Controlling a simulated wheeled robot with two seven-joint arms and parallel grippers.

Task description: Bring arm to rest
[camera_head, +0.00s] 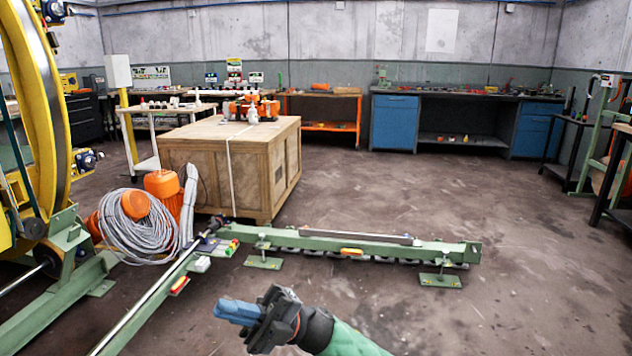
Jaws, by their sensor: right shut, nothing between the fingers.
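My right gripper (240,312) shows at the bottom middle, with blue fingers, a black body and a green arm link behind it. Its fingers are shut and hold nothing. It is in the air, pointing left, in front of the green floor rail in the picture and apart from it. My left gripper does not show in this view.
A large yellow ring (42,100) on a green frame stands at the left. A green rail (375,247) lies across the floor ahead. Coiled grey cable (138,228) and a wooden crate (222,170) are behind it. The floor at the right (540,270) is clear.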

